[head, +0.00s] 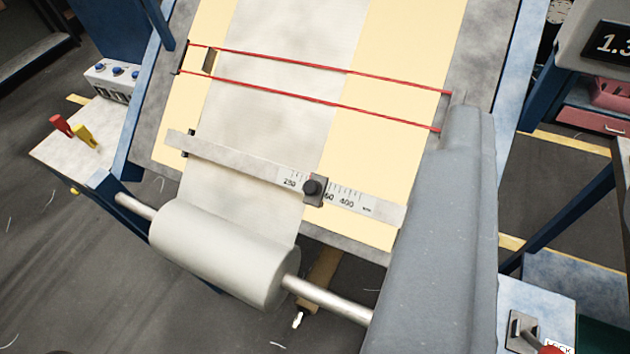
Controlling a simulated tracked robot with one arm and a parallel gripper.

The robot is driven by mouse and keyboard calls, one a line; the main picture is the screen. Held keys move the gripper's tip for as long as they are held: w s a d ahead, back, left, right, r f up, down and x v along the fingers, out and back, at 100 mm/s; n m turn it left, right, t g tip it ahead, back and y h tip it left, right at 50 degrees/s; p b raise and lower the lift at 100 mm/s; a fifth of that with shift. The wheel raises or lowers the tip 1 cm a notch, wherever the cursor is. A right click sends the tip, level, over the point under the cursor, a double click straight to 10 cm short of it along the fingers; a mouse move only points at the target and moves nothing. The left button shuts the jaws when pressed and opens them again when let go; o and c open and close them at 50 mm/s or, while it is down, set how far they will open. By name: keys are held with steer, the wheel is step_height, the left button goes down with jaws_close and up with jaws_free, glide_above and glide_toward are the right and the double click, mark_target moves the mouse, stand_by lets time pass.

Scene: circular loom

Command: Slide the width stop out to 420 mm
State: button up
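The width stop (313,188) is a small dark block with a round black knob. It sits on a pale ruler bar (240,164) that crosses the fabric at a slant. It stands between the printed 250 and 400, and partly covers a number just left of 400. Bare scale with tick marks runs on to its right, toward the bar's right end. The fabric (285,85) is a pale strip over a yellow bed, passing under the bar to a roll (225,255). My gripper's fingers do not show.
Two red lines (300,61) cross the fabric above the bar. A large grey body (435,240) hides the right end of the roll's shaft (330,300). Red and yellow handles (73,134) stand at the left. A display (615,43) is at top right.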

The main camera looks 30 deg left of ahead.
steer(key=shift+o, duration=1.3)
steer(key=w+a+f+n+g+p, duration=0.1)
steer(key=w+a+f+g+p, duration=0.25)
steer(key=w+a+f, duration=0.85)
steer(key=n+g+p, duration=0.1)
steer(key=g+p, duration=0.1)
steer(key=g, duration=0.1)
glide_toward(310, 188)
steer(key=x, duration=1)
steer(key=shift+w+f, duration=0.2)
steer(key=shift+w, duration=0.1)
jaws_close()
